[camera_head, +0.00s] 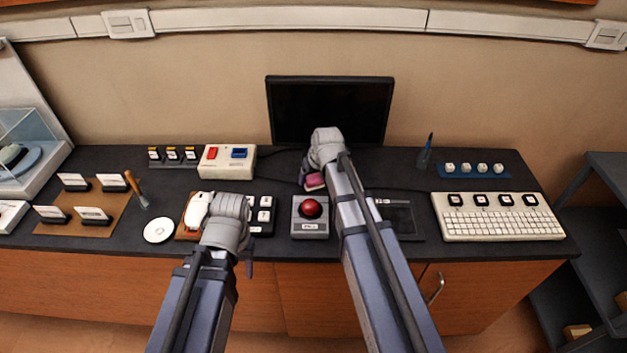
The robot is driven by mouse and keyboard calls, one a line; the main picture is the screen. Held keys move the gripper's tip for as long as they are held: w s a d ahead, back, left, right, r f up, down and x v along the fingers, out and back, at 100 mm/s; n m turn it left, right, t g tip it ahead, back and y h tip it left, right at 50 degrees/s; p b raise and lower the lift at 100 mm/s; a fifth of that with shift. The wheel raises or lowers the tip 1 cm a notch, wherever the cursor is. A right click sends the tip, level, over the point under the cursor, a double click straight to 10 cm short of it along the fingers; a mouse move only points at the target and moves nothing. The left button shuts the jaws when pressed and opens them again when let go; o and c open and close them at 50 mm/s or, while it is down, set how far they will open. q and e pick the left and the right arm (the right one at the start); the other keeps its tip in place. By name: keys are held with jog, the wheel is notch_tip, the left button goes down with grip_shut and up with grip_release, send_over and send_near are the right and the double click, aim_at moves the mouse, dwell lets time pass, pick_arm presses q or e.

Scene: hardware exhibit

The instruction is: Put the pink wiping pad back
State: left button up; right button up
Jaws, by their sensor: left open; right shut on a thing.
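The pink wiping pad (315,181) shows in the head view just in front of the dark monitor (330,105), near the middle of the desk. My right gripper (311,178) is shut on the pad; my own wrist hides part of the gripper and pad. I cannot tell whether the pad touches the desk or the monitor. My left gripper (198,210) is open over the left-centre of the desk, by a brown mat (182,232) and a white mouse-like thing; the wrist partly covers it.
A red-button box (310,227) stands between my arms. A keypad (262,215) is beside my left wrist, a black tablet (403,220) right of my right arm. A cream keyboard (500,228) is at right, a switch box (227,172) behind left. A white disc (158,230) lies at left.

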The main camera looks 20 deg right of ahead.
jog(key=shift+f, duration=0.1)
jog(key=o, duration=1.1)
jog(key=a+p+v, duration=0.1)
jog(key=p+v, duration=1)
jog(key=v, duration=0.1)
jog(key=s+a+g, duration=0.1)
jog(key=s+a, duration=0.3)
jog(key=s, duration=0.2)
jog(key=s+a+n+g+h, duration=0.1)
jog(key=s+a+g, duration=0.1)
jog(key=s+a, duration=0.2)
jog(key=s+a+f+n+g+h, duration=0.1)
jog(key=s+a+g, duration=0.1)
jog(key=s+a, duration=0.3)
jog(key=shift+s+f, duration=0.1)
jog(key=shift+s, duration=2.15)
